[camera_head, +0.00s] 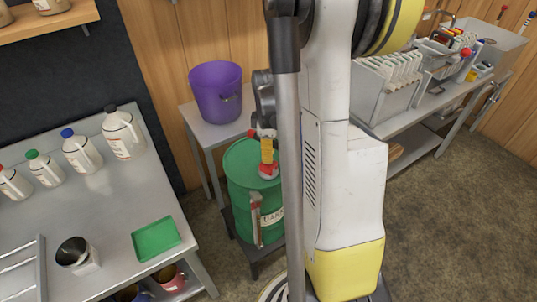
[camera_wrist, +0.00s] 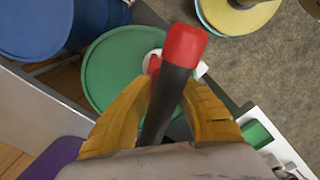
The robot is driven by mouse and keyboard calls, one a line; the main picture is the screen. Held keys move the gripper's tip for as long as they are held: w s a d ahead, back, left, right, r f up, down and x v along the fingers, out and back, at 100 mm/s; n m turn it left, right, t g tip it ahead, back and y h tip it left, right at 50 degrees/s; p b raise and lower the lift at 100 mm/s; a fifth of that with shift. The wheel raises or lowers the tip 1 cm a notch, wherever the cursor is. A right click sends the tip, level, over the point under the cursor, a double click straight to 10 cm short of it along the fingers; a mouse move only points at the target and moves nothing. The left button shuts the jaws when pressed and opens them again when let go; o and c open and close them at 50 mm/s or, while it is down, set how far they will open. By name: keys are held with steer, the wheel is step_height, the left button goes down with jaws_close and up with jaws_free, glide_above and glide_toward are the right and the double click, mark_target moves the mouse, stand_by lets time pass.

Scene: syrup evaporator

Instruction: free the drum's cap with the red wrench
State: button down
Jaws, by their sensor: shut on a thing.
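The green drum (camera_head: 240,180) stands on a low dark stand, and its green lid also shows in the wrist view (camera_wrist: 110,68). My gripper (camera_head: 267,153), with yellow fingers, is over the drum's top. In the wrist view my gripper (camera_wrist: 172,88) is shut on the dark shaft of the red wrench (camera_wrist: 165,105), whose red end (camera_wrist: 185,43) points up in the picture. A white round part (camera_wrist: 202,69), probably the cap, shows behind the shaft at the lid's edge. A small red part beside it is mostly hidden. I cannot tell whether the wrench touches the cap.
A purple bucket (camera_head: 217,92) stands on a small table behind the drum. A steel table (camera_head: 110,200) at left holds several jugs and a green tray (camera_head: 156,239). A bench with racks (camera_head: 385,88) is at right. A reddish bar (camera_head: 256,220) shows before the drum.

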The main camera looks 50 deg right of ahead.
stand_by(0.4)
steer(key=shift+r+p, duration=2.35)
steer(key=shift+r, duration=0.7)
